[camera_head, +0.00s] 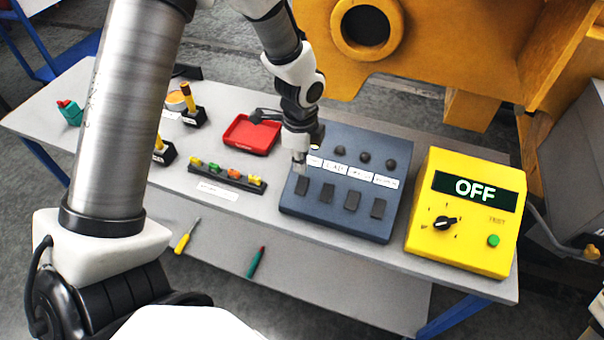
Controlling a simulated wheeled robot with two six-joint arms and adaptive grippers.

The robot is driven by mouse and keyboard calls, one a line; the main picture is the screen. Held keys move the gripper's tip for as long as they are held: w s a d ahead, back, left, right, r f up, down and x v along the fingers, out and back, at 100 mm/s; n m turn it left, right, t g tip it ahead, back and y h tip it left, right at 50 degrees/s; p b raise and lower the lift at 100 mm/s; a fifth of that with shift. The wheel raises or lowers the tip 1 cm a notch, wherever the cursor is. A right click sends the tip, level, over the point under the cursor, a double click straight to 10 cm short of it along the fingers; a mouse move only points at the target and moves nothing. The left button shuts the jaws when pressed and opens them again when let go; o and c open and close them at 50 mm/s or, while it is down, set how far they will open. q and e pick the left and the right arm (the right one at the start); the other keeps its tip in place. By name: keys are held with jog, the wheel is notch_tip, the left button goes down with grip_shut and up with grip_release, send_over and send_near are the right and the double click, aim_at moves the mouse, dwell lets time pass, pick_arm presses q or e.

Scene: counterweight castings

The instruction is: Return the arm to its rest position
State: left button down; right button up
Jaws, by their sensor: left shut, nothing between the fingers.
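My left arm rises along the left side of the view and comes back down from the top to the table. My left gripper (299,168) is shut and empty. It points down over the upper left part of the dark blue switch panel (338,226), near its leftmost label. I cannot tell whether its tips touch the panel. The panel has a row of dark rocker switches, white labels and small round lamps; the leftmost lamp, partly behind the gripper, looks yellowish. My right gripper is not in view.
A yellow meter (462,252) reading OFF stands right of the panel. A red tray (251,135) lies just left of the gripper. A large yellow casting (440,45) stands behind.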

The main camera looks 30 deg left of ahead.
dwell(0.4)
pick_arm(q)
jog(key=shift+f, duration=0.25)
jog(key=shift+g, duration=0.7)
jog(key=s+f, duration=0.1)
jog(key=f, duration=0.1)
jog(key=s+f+b, duration=0.1)
jog(key=f, duration=0.1)
jog(key=s+f+b, duration=0.1)
jog(key=f, duration=0.1)
jog(key=shift+s+d, duration=0.1)
jog(key=shift+s, duration=0.05)
jog(key=s+d+f+n+g+b, duration=0.1)
jog(key=s+d+f+n+b, duration=0.2)
jog(key=s+f, duration=0.8)
jog(key=s+d+f+n+g+b, duration=0.2)
jog(key=s+f+n+b, duration=0.3)
jog(key=s+f, duration=0.7)
jog(key=w+n+t, duration=0.1)
jog(key=n, duration=0.1)
jog(key=w+n+t+p, duration=0.1)
jog(key=w+n+t, duration=0.1)
jog(key=n, duration=0.1)
jog(key=w+a+n+t, duration=0.1)
jog(key=w+n, duration=0.1)
jog(key=n, duration=0.1)
jog(key=shift+w+a+r, duration=0.1)
jog(key=shift+w+r, duration=0.05)
jog(key=shift+r, duration=0.05)
